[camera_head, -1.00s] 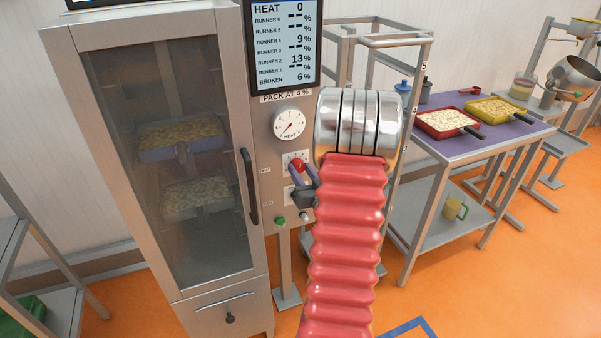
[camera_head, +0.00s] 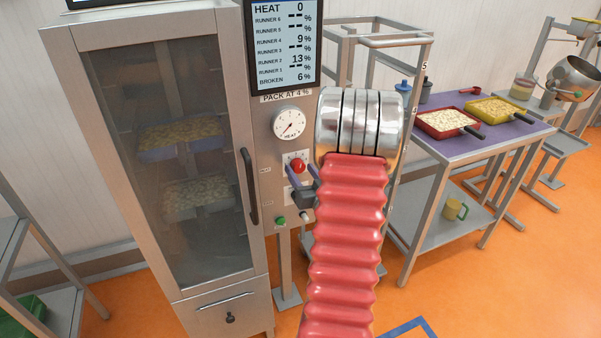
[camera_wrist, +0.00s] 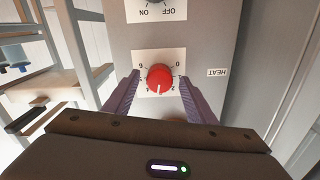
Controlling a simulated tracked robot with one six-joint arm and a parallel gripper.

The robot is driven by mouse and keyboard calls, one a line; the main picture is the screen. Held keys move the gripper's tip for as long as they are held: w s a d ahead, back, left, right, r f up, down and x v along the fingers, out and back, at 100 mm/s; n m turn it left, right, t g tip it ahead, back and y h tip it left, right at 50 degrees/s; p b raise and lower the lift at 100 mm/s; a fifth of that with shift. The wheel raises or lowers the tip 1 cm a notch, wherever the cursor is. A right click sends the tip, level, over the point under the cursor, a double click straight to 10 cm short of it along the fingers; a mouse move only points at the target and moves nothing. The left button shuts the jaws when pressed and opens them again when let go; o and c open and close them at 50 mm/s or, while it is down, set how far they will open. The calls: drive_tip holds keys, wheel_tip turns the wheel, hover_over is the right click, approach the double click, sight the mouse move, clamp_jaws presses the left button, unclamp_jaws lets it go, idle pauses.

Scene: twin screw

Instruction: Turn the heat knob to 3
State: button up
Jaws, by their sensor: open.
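The red heat knob (camera_head: 298,166) sits on a white plate on the narrow grey panel right of the glass-door cabinet. In the wrist view the knob (camera_wrist: 159,77) shows upside down, with its white mark pointing straight down in the picture. Numbers ring it, with 0 at upper right and 6 at upper left; the number at the mark is too small to read. My gripper (camera_wrist: 158,84) is open, one purple finger on each side of the knob with gaps visible. In the head view my gripper (camera_head: 302,177) is just below and right of the knob.
The screen (camera_head: 281,45) reads HEAT 0. The round HEAT gauge (camera_head: 290,124) is above the knob. A green button (camera_head: 280,220) is below. The cabinet handle (camera_head: 249,186) stands out at left. An ON/OFF plate (camera_wrist: 156,11) shows in the wrist view.

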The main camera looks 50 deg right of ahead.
drive_tip(key=v, duration=1.3)
drive_tip(key=shift+s, duration=0.2)
drive_tip(key=shift+f, duration=0.2)
drive_tip(key=s+a+f+g+y, duration=0.25)
drive_tip(key=s+f+g, duration=0.25)
drive_tip(key=f+g, duration=0.6)
drive_tip(key=w+a+r+n+y, duration=0.1)
drive_tip(key=a+r+n+y, duration=0.1)
drive_tip(key=a+r, duration=0.5)
drive_tip(key=w+a+r+n+y, duration=0.1)
drive_tip(key=a+r, duration=0.7)
drive_tip(key=a, duration=1.1)
drive_tip(key=w+a+r+n+t+y, duration=0.1)
drive_tip(key=a+r+n+y, duration=0.2)
drive_tip(key=a, duration=1.1)
wheel_tip(320, 180, up, 5)
drive_tip(key=shift+w+r+n+y, duration=0.15)
drive_tip(key=shift+w+n+y, duration=0.15)
drive_tip(key=shift+n, duration=0.9)
